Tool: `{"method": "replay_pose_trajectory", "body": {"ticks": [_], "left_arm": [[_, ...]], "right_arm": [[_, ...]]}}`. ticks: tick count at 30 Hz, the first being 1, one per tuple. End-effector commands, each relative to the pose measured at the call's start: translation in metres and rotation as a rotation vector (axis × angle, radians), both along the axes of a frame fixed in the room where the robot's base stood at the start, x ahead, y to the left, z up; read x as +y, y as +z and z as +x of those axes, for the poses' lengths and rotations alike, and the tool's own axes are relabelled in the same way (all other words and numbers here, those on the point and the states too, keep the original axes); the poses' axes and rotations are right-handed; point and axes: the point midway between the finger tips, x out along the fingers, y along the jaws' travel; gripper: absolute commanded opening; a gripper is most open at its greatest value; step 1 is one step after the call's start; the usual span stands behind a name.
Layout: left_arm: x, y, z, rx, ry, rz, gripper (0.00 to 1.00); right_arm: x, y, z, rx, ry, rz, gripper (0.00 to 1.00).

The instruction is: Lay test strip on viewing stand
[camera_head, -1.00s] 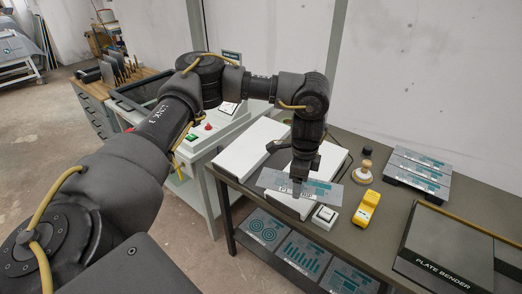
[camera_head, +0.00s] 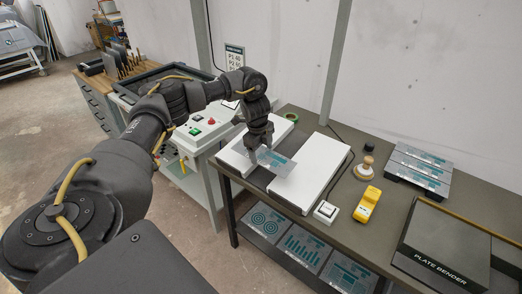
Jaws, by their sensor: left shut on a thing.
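The test strip (camera_head: 280,163) is a thin grey plate with teal print. My left gripper (camera_head: 266,149) points down and is shut on its left end. The strip is over the white two-part stand, which I take for the viewing stand. It spans the dark gap between the left white block (camera_head: 236,158) and the right white block (camera_head: 312,174). I cannot tell whether the strip touches the blocks or hangs just above them. The gripper hides part of the strip's left end. My right gripper is not in view.
A white switch box (camera_head: 326,212), a yellow handheld device (camera_head: 367,204) and a wooden-handled stamp (camera_head: 366,168) stand right of the blocks. Farther right are a rack of printed plates (camera_head: 418,168) and the plate bender (camera_head: 440,245). A green tape roll (camera_head: 291,117) lies behind.

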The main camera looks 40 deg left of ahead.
Motion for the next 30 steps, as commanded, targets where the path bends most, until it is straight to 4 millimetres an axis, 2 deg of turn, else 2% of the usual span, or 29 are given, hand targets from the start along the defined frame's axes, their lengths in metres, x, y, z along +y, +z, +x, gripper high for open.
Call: {"method": "replay_pose_trajectory", "body": {"ticks": [13,22,30], "left_arm": [[0.0,-0.051,0.007,-0.001,-0.001,0.0,0.5],[-0.001,-0.074,0.012,0.0,-0.001,-0.001,0.5],[-0.001,-0.077,0.013,-0.001,0.0,-0.001,0.5]], "right_arm": [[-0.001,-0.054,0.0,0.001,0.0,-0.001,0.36],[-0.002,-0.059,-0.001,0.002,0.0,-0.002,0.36],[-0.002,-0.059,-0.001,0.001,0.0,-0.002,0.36]]}}
